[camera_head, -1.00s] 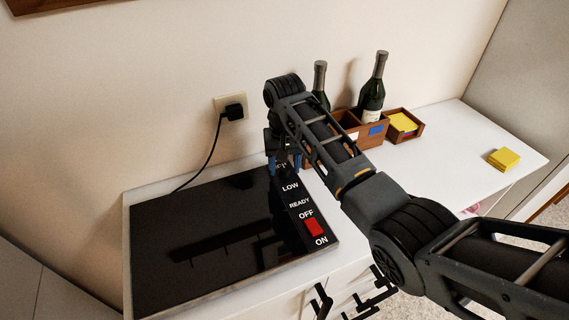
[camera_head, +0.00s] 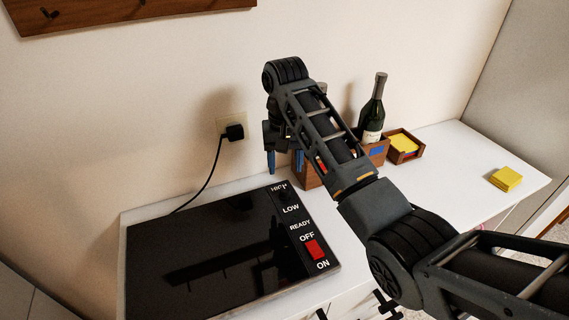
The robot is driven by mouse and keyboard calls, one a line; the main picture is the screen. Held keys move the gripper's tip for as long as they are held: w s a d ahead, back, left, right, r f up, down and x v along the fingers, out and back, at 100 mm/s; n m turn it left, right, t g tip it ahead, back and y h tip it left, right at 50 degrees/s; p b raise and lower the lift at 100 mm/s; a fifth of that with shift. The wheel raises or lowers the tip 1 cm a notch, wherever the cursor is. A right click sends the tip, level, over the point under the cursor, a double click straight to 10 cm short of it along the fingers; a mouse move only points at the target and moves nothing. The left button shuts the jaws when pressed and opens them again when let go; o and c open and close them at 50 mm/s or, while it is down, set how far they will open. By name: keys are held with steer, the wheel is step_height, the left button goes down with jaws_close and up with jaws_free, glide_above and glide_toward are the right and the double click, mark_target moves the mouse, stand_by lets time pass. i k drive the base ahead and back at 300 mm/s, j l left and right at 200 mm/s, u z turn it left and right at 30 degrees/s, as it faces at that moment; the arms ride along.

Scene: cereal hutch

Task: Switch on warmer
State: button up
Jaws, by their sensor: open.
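The warmer (camera_head: 200,258) is a flat black glass plate with a light rim, lying on the white counter at the lower left. Its control strip on the right side reads HIGH, LOW, READY, OFF and ON. A red rocker switch (camera_head: 314,249) sits between OFF and ON; which way it is tipped is hard to tell. A dark knob (camera_head: 284,194) is near HIGH and LOW. My gripper (camera_head: 285,166) points down with blue fingertips apart, empty, above the back right edge of the warmer near the knob. It is clear of the red switch.
A black plug (camera_head: 235,132) sits in the wall outlet, its cord running to the warmer. A wooden box (camera_head: 377,152) with a bottle (camera_head: 371,112) stands behind my arm. A small tray (camera_head: 405,146) holds yellow notes; a yellow block (camera_head: 506,179) lies on the clear right counter.

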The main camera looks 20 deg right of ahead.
mark_target(312, 247)
steer(key=k, duration=1)
